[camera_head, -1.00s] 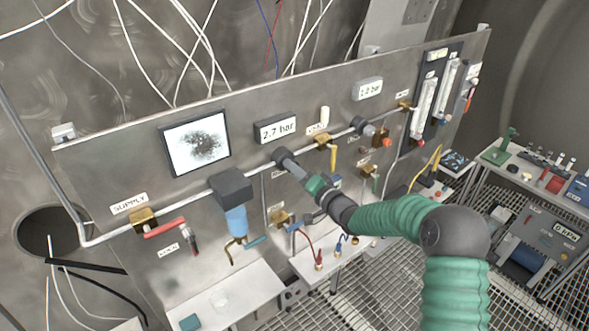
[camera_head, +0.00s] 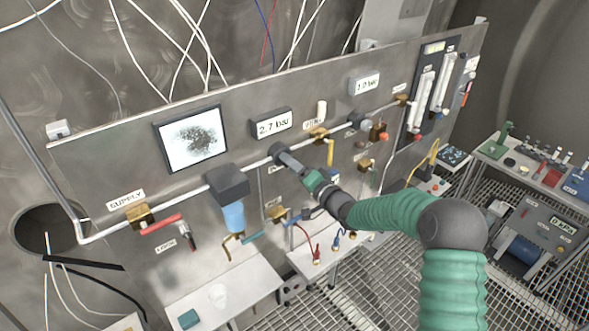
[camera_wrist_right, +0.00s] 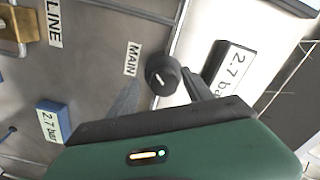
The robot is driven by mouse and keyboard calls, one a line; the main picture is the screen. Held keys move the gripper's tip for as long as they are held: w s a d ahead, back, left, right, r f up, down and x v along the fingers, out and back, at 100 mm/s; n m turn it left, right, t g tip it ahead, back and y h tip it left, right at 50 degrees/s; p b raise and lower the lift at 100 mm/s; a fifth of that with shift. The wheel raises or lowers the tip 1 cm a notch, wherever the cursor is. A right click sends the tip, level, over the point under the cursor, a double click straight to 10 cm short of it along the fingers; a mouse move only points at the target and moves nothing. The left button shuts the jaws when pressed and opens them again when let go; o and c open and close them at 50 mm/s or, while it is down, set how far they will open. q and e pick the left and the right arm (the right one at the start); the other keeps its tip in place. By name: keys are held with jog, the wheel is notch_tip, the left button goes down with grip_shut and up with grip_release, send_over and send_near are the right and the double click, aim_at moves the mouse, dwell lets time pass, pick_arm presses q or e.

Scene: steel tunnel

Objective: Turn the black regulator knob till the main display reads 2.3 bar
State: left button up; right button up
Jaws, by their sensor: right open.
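The black regulator knob (camera_wrist_right: 163,75) with a white pointer line sits beside the MAIN label in the right wrist view. In the head view the knob (camera_head: 277,151) is on the panel's pipe, partly covered by my gripper. My right gripper (camera_head: 289,160) is open, its fingers on either side of the knob; in the wrist view the gripper (camera_wrist_right: 161,84) shows the knob between its fingertips, and I cannot tell if they touch it. The main display (camera_head: 271,124) above the knob reads 2.7 bar, as it does in the wrist view (camera_wrist_right: 232,70). My left gripper is not in view.
A second display (camera_head: 365,84) stands further right, its figure hard to read. A blue box (camera_wrist_right: 50,121) in the wrist view also reads 2.7 bar. A yellow-handled valve (camera_head: 330,150) is right of the knob. A blue filter bowl (camera_head: 233,216) hangs to the left.

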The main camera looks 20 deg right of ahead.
jog(key=b+v, duration=0.5)
jog(key=v, duration=1.1)
jog(key=shift+s+d, duration=0.15)
jog(key=shift+s, duration=0.2)
jog(key=shift+w, duration=0.1)
